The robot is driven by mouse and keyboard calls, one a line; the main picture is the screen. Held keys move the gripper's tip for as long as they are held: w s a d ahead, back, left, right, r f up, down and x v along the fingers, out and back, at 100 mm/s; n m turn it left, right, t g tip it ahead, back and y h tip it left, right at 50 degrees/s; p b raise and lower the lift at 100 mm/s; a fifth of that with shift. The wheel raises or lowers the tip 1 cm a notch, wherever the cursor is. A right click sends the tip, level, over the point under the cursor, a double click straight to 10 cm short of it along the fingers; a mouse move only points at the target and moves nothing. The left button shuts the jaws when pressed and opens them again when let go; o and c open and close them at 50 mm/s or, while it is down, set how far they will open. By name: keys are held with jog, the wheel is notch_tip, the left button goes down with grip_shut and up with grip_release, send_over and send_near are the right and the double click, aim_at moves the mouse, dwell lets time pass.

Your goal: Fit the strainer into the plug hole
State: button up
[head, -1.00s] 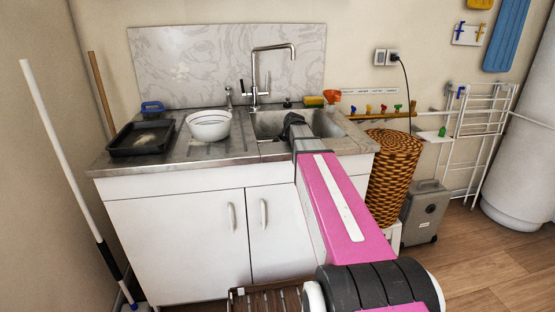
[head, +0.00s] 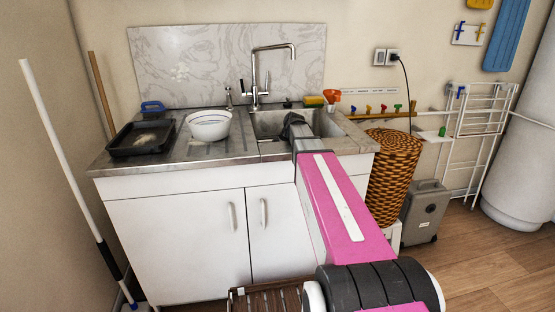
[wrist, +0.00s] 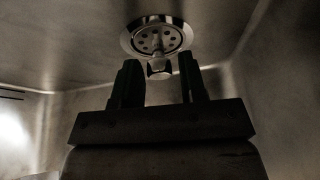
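In the wrist view, a round metal strainer (wrist: 146,41) with holes and a central stem and knob is at the plug hole (wrist: 127,42) in the sink floor. It looks seated within the ring, though I cannot tell whether it is fully down. My gripper (wrist: 160,72) is open, its two dark fingers apart with the knob end between or just beyond their tips. I see a gap on each side of the knob. In the head view my arm reaches into the sink (head: 268,124), and the gripper and strainer are hidden there.
A tall tap (head: 255,75) stands behind the sink. A white bowl (head: 208,128) and a black tray (head: 140,140) are on the drainer at left. A yellow sponge (head: 314,100) and an orange item (head: 331,97) are at the back right. The sink walls are close around the gripper.

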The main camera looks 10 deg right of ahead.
jog(key=shift+s+f, duration=0.5)
jog(key=shift+s, duration=0.25)
jog(key=shift+w+r, duration=0.1)
jog(key=shift+r, duration=0.45)
jog(key=shift+w+r, duration=0.25)
jog(key=shift+r, duration=0.05)
jog(key=o, duration=0.6)
jog(key=shift+w, duration=0.15)
jog(key=shift+c, duration=0.2)
jog(key=shift+w, duration=0.1)
jog(key=shift+r, duration=0.1)
jog(key=shift+r, duration=0.1)
jog(key=v, duration=1)
jog(key=shift+r, duration=0.25)
jog(key=shift+d, duration=0.1)
